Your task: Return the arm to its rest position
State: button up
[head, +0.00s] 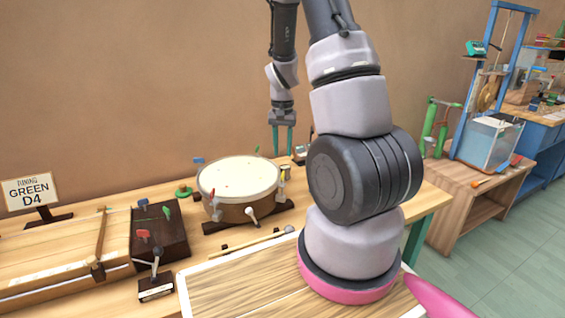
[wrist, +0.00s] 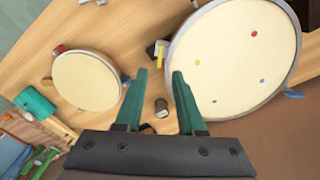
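My gripper (head: 283,152) hangs fingers-down at the back of the table, above and just right of the large drum (head: 240,175). In the wrist view its two green fingers (wrist: 157,72) stand apart with nothing held between them. The large drum, with a cream head and coloured dots, fills the right of the wrist view (wrist: 235,50). A smaller round drum (wrist: 85,82) lies left of the fingers in the wrist view; in the head view my arm covers that area.
A "GREEN D4" sign (head: 28,189), a wooden box (head: 60,265) and a dark block (head: 160,233) stand at left. A stick (head: 250,243) lies before the drum. A side table (head: 480,190) with a tank (head: 487,142) stands at right. The wall (head: 130,80) is behind.

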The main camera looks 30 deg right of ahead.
jog(key=shift+r, duration=1.2)
jog(key=s+a+r+n+t+y, duration=0.1)
jog(key=s+a+r+t, duration=0.3)
jog(key=r, duration=0.8)
jog(key=s+a+r+n+t+y, duration=0.1)
jog(key=s+a+r, duration=0.5)
jog(key=r, duration=0.5)
jog(key=s+a+r+n+t, duration=0.1)
jog(key=s+r, duration=0.3)
jog(key=s, duration=0.5)
jog(key=shift+a+r+t, duration=0.35)
jog(key=shift+a+t, duration=0.25)
jog(key=shift+a, duration=0.1)
jog(key=shift+w, duration=0.15)
